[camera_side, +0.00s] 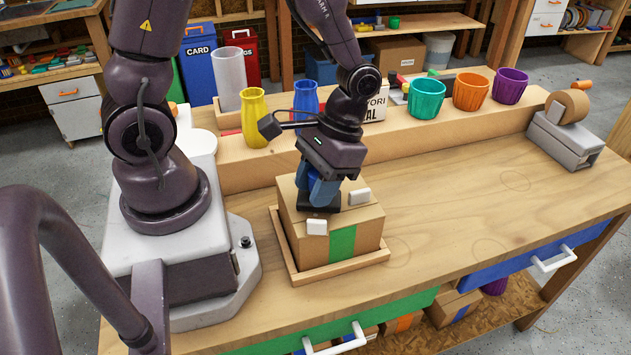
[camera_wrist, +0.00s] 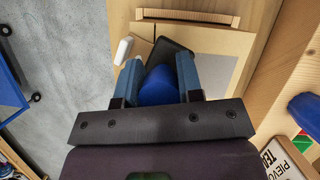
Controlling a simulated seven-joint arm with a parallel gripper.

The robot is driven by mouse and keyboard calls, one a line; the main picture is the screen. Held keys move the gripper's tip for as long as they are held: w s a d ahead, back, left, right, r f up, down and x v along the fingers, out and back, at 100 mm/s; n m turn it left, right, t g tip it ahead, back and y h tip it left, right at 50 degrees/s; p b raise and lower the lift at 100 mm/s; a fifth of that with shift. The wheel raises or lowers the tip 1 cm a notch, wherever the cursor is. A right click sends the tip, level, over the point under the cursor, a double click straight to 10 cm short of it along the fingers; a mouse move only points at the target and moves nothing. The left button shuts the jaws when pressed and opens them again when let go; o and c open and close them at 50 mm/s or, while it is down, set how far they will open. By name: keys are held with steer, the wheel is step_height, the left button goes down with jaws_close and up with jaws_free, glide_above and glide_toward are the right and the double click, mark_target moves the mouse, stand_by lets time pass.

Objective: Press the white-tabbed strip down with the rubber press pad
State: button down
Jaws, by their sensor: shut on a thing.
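My gripper (camera_side: 318,188) is shut on the blue handle (camera_wrist: 168,87) of the rubber press pad, which also shows in the side view (camera_side: 322,208). The pad is black and flat, pointing down at the top of a cardboard box (camera_side: 300,242). It is at or very close to the box top; I cannot tell whether it touches. Two white tabs stand at the box's top, one at the front left edge (camera_side: 317,227) and one at the right (camera_side: 360,195). One white tab (camera_wrist: 123,50) shows in the wrist view. A green strip (camera_side: 342,243) runs down the box's front.
The box sits in a shallow wooden tray (camera_side: 340,266). Behind it, a raised ledge holds a yellow vase (camera_side: 254,118), a blue vase (camera_side: 306,98) and several coloured pots (camera_side: 426,98). A tape dispenser (camera_side: 565,135) stands far right. The bench right of the box is clear.

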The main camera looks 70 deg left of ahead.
steer(key=shift+f, duration=0.65)
stand_by(0.8)
steer(key=shift+r, duration=0.1)
steer(key=shift+r, duration=3.9)
steer(key=shift+w+a+r, duration=0.1)
steer(key=shift+w, duration=0.05)
steer(key=w+a+f+m, duration=0.1)
steer(key=w, duration=0.5)
steer(key=w+a+f+m+y, duration=0.1)
steer(key=w, duration=0.6)
steer(key=shift+w+a+f+m, duration=0.3)
steer(key=shift+a+f, duration=0.05)
steer(key=shift+a, duration=0.05)
